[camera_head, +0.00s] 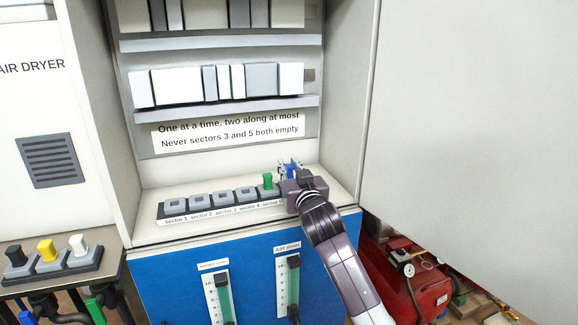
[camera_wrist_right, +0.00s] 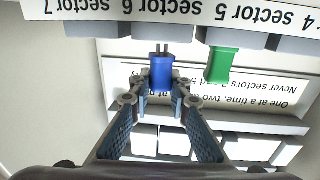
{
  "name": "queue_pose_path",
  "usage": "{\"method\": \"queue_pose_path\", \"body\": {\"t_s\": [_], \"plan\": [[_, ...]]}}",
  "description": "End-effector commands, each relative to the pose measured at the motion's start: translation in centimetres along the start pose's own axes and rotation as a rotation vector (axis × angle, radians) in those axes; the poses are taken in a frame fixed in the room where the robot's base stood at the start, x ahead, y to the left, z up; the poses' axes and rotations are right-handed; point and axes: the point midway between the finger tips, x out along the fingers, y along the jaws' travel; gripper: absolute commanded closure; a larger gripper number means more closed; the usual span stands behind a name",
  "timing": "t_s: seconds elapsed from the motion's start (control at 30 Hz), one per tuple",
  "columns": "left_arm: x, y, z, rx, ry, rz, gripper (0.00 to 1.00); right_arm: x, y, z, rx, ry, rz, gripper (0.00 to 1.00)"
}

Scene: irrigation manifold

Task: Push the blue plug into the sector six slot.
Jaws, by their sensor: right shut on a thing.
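The blue plug (camera_wrist_right: 162,74) is between the fingertips of my right gripper (camera_wrist_right: 160,98), which is shut on it. Two thin pins show between its body and the grey socket (camera_wrist_right: 160,32) that lines up with it; this appears to be sector six. I cannot tell whether the pin tips have entered the slot. In the head view, the blue plug (camera_head: 291,167) shows above my right gripper (camera_head: 291,177) at the right end of the socket row; the gripper hides the slot. My left gripper is not in view.
A green plug (camera_head: 268,181) stands in the neighbouring sector five socket. The sockets for sectors one (camera_head: 171,203) to four have no plugs. The cabinet's side wall (camera_head: 340,130) is close on the right. Another strip with black, yellow (camera_head: 46,250) and white plugs is at lower left.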

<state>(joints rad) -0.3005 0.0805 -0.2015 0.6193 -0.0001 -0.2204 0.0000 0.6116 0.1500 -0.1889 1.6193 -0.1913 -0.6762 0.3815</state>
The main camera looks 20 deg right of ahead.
Motion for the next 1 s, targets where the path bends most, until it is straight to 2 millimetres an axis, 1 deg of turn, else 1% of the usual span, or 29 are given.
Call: {"method": "queue_pose_path", "body": {"t_s": [0.03,0.13,0.7,1.0], "plan": [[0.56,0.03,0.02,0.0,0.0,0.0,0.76,0.0,0.01,0.56,-0.001,0.001,0.0,1.0],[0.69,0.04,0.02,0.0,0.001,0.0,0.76,-0.01,0.0,0.74,-0.001,0.001,0.0,1.0],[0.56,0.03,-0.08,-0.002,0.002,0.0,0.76,-0.02,-0.03,0.65,0.0,0.001,-0.001,1.0],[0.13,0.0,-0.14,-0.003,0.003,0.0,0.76,-0.11,-0.07,0.63,0.0,0.0,-0.001,1.0]]}}
